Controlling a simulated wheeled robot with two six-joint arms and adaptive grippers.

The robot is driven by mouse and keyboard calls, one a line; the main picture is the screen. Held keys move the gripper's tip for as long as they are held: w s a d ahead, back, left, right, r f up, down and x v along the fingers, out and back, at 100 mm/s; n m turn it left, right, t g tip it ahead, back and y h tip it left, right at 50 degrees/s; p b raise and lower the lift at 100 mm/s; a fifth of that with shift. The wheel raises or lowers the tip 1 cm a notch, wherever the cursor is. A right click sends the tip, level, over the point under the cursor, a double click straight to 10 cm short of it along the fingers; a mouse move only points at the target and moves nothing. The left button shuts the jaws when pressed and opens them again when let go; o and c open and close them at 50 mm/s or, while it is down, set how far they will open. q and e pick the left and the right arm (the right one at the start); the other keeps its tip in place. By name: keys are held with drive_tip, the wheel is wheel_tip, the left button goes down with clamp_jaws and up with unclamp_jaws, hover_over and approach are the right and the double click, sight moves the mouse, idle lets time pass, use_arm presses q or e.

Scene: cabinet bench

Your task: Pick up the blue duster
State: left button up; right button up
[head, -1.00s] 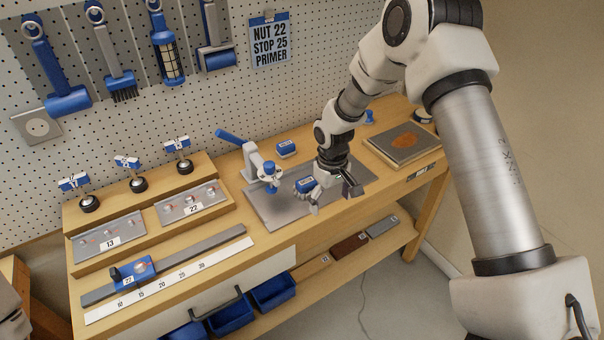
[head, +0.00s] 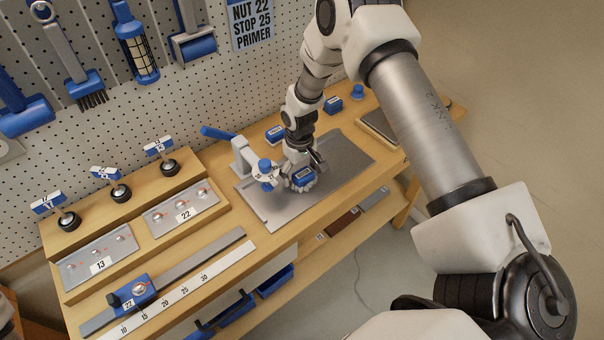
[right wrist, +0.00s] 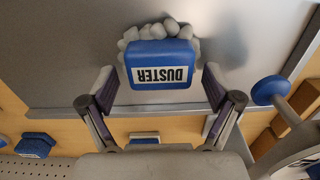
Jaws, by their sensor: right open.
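The blue duster (head: 303,177) is a small blue block with white fluffy edges, lying on the grey metal plate (head: 342,160) on the bench. In the right wrist view the duster (right wrist: 160,50) shows its white "DUSTER" label upside down. My right gripper (head: 304,165) is open and empty, just above and behind the duster in the head view. In the right wrist view its two fingers (right wrist: 158,82) are spread to either side of the duster's near edge. I cannot tell whether they touch it. My left gripper is not in view.
A white clamp stand (head: 245,157) with a blue handle and knob stands close left of the duster. A ruler and slide (head: 160,285) lie at the front left. The plate's right part is clear.

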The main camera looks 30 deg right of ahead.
drive_tip(key=shift+s+r, duration=0.2)
drive_tip(key=shift+s, duration=0.05)
drive_tip(key=shift+c, duration=1)
drive_tip(key=shift+s+r, duration=0.1)
drive_tip(key=c, duration=1.1)
drive_tip(key=shift+a, duration=0.1)
drive_tip(key=shift+c, duration=0.5)
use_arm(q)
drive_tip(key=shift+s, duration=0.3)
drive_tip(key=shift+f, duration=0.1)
